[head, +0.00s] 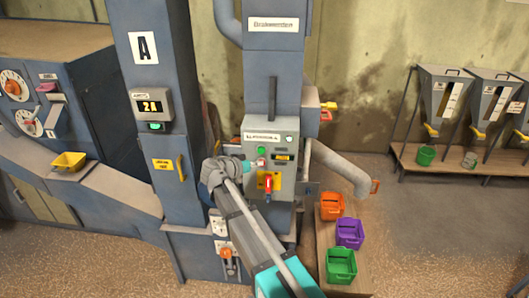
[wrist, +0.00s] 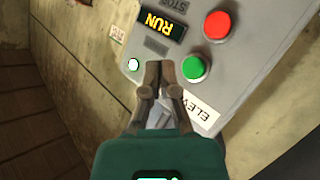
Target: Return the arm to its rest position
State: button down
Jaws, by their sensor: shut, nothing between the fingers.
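My gripper (head: 257,163) reaches from the left to the front of the grey control box (head: 289,126) on the elevator column. In the wrist view my gripper (wrist: 159,66) is shut and empty, with its fingertips together over the panel. A green button (wrist: 194,69) lies just right of the fingertips, and a red button (wrist: 217,25) lies beyond it. The display (wrist: 162,22) reads RUN, upside down. A small white lamp (wrist: 133,64) is left of the fingers. Whether the fingers touch the panel cannot be told. My arm runs up from the bottom of the head view.
A red lever (head: 268,184) on a yellow plate sits just below my gripper. A column marked A (head: 142,46) stands close on the left. Orange (head: 332,206), purple (head: 350,233) and green (head: 341,265) bins stand right of the arm. Open floor lies further right.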

jog(key=s+d+f+n+g+y+b, duration=0.1)
jog(key=s+d+f+g+y+b, duration=0.2)
jog(key=d+f, duration=0.5)
jog(key=s+d+f+g+b, duration=0.25)
jog(key=s+d+f, duration=0.35)
jog(key=d, duration=0.3)
jog(key=s+d+f+n+g+y+b, duration=0.1)
jog(key=s+d+f+g+y+b, duration=0.1)
jog(key=s, duration=0.5)
jog(key=s+d+f+n+g+y+b, duration=0.1)
jog(key=s+d+f+g+y+b, duration=0.2)
jog(key=s+d+f+y, duration=0.2)
notch_tip(320, 180, down, 3)
jog(key=s, duration=0.2)
jog(key=shift+s+d+n+b, duration=0.3)
jog(key=shift+s+d, duration=0.05)
jog(key=shift+s, duration=0.05)
jog(key=shift+d+f, duration=0.1)
jog(key=shift+d, duration=0.05)
dwell(0.3)
